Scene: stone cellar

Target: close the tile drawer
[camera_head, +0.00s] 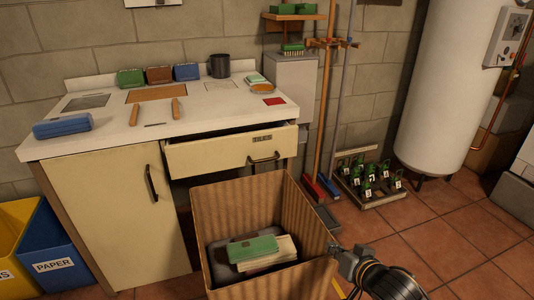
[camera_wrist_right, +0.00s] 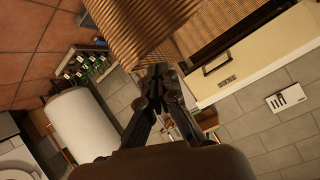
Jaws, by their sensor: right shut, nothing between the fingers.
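The tile drawer (camera_head: 225,152) is a cream drawer under the white worktop, pulled out, with a dark gap behind its front. Its front has a small label and a dark bar handle (camera_head: 263,159). The drawer also shows upside down at the right of the right wrist view (camera_wrist_right: 240,85), with its handle (camera_wrist_right: 216,64). My right gripper (camera_head: 336,249) is low at the right edge of the cardboard box, apart from the drawer. In the right wrist view its fingers (camera_wrist_right: 160,70) are together and empty. My left gripper is not in view.
A tall open cardboard box (camera_head: 310,228) stands right in front of the drawer, with a green packet (camera_head: 252,247) inside. A rack of green items (camera_head: 375,180) and a white boiler (camera_head: 448,85) stand at right. Blue and yellow bins (camera_head: 52,252) are at left. Floor tiles at right are clear.

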